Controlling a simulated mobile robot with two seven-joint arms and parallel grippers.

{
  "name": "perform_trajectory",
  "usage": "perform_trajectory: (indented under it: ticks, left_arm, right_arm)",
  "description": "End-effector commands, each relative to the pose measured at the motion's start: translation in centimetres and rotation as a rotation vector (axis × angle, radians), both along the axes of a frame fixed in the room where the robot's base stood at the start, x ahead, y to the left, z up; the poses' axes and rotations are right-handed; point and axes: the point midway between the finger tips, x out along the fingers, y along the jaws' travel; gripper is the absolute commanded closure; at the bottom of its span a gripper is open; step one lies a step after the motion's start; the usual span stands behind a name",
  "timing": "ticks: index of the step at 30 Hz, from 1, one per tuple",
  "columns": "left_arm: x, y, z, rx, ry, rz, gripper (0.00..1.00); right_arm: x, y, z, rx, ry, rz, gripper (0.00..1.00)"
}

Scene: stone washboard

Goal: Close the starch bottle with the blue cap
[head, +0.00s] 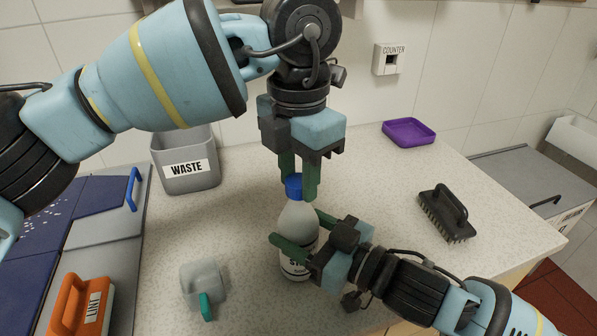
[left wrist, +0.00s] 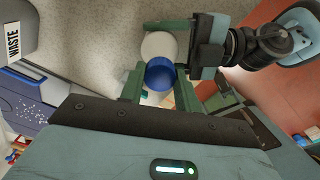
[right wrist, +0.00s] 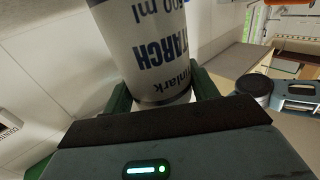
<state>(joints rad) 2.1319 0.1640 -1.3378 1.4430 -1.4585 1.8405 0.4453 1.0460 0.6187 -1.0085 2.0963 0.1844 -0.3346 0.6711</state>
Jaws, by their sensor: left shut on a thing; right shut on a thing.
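The starch bottle (head: 297,228) stands upright on the speckled counter, white with dark lettering. My right gripper (head: 293,240) is shut around its body from the right; the bottle also fills the middle of the right wrist view (right wrist: 150,50). The blue cap (head: 294,187) is between the fingers of my left gripper (head: 298,180), which points down from above and is shut on it. The cap is at the top of the bottle's neck. In the left wrist view the cap (left wrist: 160,74) overlaps the white bottle (left wrist: 158,45); I cannot tell whether it is seated.
A grey WASTE bin (head: 186,170) stands at the back left. A clear cup with a green handle (head: 203,285) is left of the bottle, an orange-handled tool (head: 80,305) further left. A black brush (head: 447,213) and purple tray (head: 408,133) are at right, with clear counter between.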

Motion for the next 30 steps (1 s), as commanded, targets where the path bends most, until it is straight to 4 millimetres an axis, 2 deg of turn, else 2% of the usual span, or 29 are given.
perform_trajectory:
  ticks: [15, 17, 21, 22, 27, 30]
  left_arm:
    - [-0.03, -0.01, -0.06, 0.0, 0.001, -0.833, 0.95]
    - [-0.03, -0.01, -0.06, -0.001, 0.0, -0.888, 0.95]
    - [-0.02, -0.02, -0.05, -0.001, 0.0, -0.879, 0.95]
    - [-0.02, -0.02, -0.05, -0.001, 0.0, -0.879, 0.64]
    - [-0.02, -0.02, -0.05, 0.0, -0.001, -0.877, 0.42]
    - [-0.02, -0.01, -0.04, 0.0, -0.001, -0.877, 0.42]
  right_arm:
    - [0.01, -0.01, -0.06, 0.0, 0.001, 0.0, 1.0]
    - [0.01, -0.01, -0.07, 0.0, 0.001, 0.0, 1.0]
    - [0.01, -0.01, -0.07, 0.0, 0.001, 0.0, 1.0]
    - [0.01, -0.01, -0.06, 0.0, 0.001, -0.001, 1.0]
    - [0.01, -0.01, -0.06, 0.0, 0.001, -0.001, 1.0]
    - [0.01, -0.01, -0.06, 0.0, 0.001, -0.001, 1.0]
